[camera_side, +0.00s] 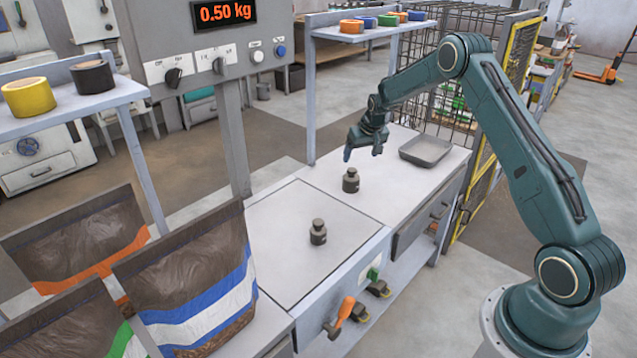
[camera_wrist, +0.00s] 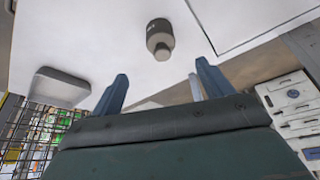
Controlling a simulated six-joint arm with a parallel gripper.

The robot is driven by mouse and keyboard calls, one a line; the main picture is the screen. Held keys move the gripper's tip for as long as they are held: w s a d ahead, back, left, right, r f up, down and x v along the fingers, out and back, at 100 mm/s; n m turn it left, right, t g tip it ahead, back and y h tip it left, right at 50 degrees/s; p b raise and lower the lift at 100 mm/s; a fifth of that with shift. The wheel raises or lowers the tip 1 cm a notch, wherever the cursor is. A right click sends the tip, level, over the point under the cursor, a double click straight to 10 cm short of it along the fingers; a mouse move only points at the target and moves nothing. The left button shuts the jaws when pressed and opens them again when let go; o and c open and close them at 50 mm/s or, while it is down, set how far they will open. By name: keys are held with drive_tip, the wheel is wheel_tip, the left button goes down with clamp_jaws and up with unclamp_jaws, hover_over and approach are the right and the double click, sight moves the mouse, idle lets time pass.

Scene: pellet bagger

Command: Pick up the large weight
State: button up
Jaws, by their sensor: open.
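Two dark grey knobbed weights are in the side view. One weight (camera_side: 351,182) stands upright on the white bench top, and it also shows in the wrist view (camera_wrist: 159,36). The other weight (camera_side: 318,234) stands upright on the square scale plate (camera_side: 285,265). They look close in size, so I cannot tell surely which is the large one. My gripper (camera_side: 362,153) is open and empty above the bench, just above the bench weight and slightly to its right. In the wrist view its fingers (camera_wrist: 162,72) are apart, with the weight beyond their tips.
A shallow grey tray (camera_side: 426,150) lies on the bench to the right of my gripper. A display (camera_side: 225,12) above the scale reads 0.50 kg. Pellet bags (camera_side: 190,280) stand left of the scale. A shelf with tape rolls (camera_side: 370,25) and a wire cage (camera_side: 450,100) are behind.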

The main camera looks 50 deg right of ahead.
sight(353, 175)
drive_tip(key=shift+x, duration=4.3)
drive_tip(key=shift+f, duration=0.1)
drive_tip(key=shift+x, duration=2.55)
drive_tip(key=shift+s, duration=0.1)
clamp_jaws()
